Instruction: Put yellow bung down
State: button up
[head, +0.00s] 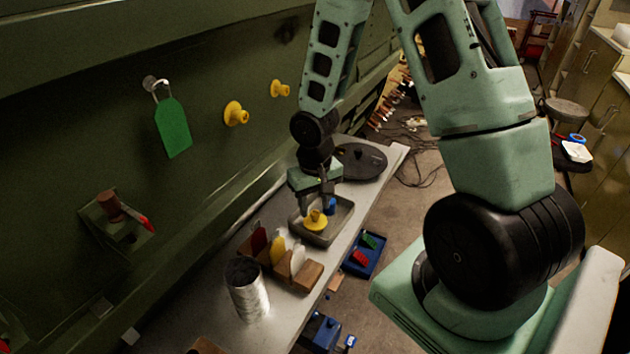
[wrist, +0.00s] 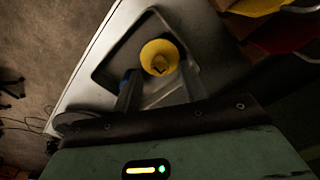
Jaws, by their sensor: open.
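A yellow bung (head: 315,219) is at the grey tray (head: 343,222) on the narrow bench. In the wrist view the yellow bung (wrist: 159,57) shows over the tray (wrist: 108,72), just beyond my fingertips. My gripper (head: 318,206) is open, pointing down at the tray, with the bung at its fingertips. In the wrist view its two fingers (wrist: 160,88) stand apart on either side below the bung. I cannot tell whether they touch it. A small blue item (head: 330,205) is beside the bung. Two more yellow bungs (head: 235,114) (head: 279,89) are in the green wall.
A wooden rack (head: 304,273) with coloured tags and a metal can (head: 246,290) stand on the bench near the tray. A dark round disc (head: 360,161) lies behind it. A green tag (head: 173,127) hangs on the wall. A blue bin (head: 364,254) is below the bench.

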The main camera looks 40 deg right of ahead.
aim_at(315, 212)
notch_tip(315, 212, up, 9)
jog(key=s+a+r+n, duration=0.2)
jog(key=s+a, duration=0.1)
jog(key=a, duration=0.4)
jog(key=s+a+r+n, duration=0.3)
jog(key=a, duration=0.4)
jog(key=s+a+r+n, duration=0.3)
jog(key=s+a+n, duration=0.2)
jog(key=s+a, duration=0.3)
jog(key=s, duration=0.3)
jog(key=shift+s+a+y, duration=0.3)
jog(key=shift+s+a, duration=0.05)
jog(key=shift+s, duration=0.05)
notch_tip(315, 212, down, 7)
jog(key=b, duration=0.7)
jog(key=shift+r, duration=0.1)
